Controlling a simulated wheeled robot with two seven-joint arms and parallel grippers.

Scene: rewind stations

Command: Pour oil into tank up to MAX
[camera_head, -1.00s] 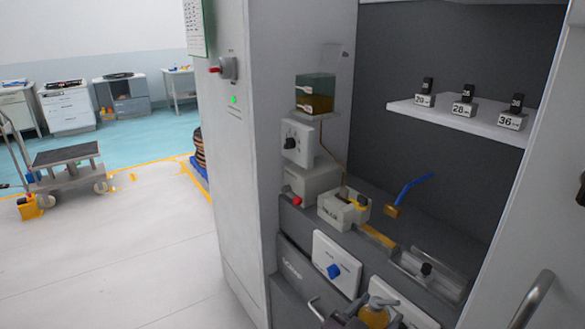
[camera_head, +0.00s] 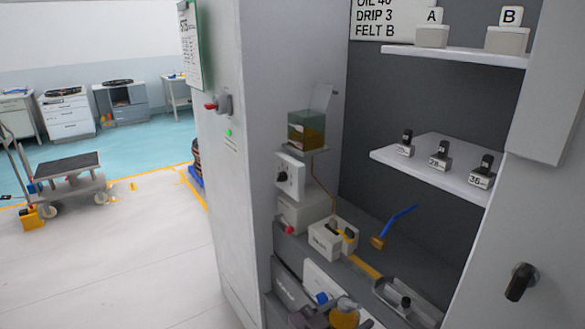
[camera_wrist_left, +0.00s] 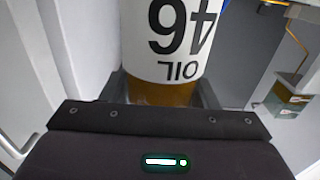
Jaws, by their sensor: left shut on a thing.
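The tank (camera_head: 307,130) is a small clear box with amber oil in its lower part and a clear lid standing up behind it, on a bracket on the cabinet's inner left side. Its level marks are too small to read here. It also shows in the left wrist view (camera_wrist_left: 291,99). My left gripper (camera_head: 328,317) is at the bottom of the head view, below and in front of the tank. It is shut on an amber oil bottle (camera_head: 345,314); the left wrist view shows its white label reading OIL 46 (camera_wrist_left: 172,45). My right gripper is not in view.
A box with a dial (camera_head: 290,176) and a thin pipe sit below the tank. A blue-handled brush (camera_head: 400,220) lies on the cabinet counter. A shelf (camera_head: 425,165) holds several numbered weights. The cabinet's right door (camera_head: 520,235) is close. Open floor lies left.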

